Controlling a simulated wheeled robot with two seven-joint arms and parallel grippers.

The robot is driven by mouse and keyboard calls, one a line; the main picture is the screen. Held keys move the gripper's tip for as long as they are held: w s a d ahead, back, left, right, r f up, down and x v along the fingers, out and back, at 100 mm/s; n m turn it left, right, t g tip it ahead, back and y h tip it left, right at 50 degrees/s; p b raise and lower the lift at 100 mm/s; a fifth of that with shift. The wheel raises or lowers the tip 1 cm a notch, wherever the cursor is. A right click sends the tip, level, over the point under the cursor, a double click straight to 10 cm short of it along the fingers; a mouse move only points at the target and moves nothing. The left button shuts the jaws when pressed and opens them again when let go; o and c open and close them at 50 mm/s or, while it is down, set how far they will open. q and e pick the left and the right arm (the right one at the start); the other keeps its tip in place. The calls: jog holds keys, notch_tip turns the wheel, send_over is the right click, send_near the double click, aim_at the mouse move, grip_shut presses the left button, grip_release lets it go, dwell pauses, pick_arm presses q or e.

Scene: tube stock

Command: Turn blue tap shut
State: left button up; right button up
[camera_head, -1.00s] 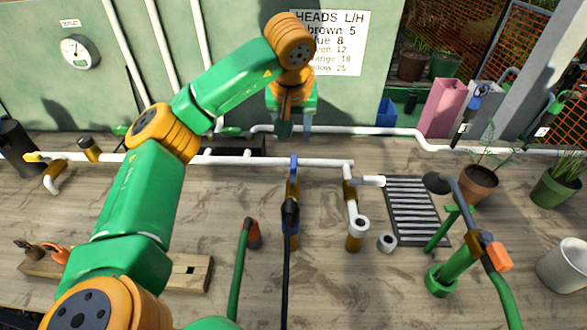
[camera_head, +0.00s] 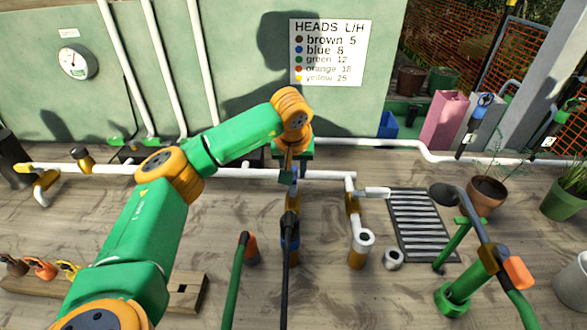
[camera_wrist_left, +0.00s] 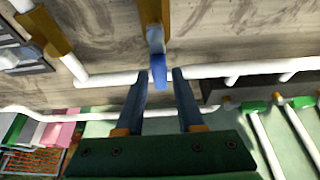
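My left gripper (camera_head: 291,172) is over the tap's top in the head view and partly hides the lever there. In the left wrist view its fingers (camera_wrist_left: 159,80) are open, one on each side of the lever's end, with gaps visible. I cannot tell how deep the lever sits between them. My right gripper is not in view.
A white pipe (camera_head: 230,173) runs along the deck. A white standpipe (camera_head: 361,243), a floor grate (camera_head: 415,222) and a green pump-like fitting (camera_head: 459,293) stand to the right. An orange-topped green hose (camera_head: 240,270) is near left.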

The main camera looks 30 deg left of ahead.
pick_arm(q)
grip_shut()
dwell(1.2)
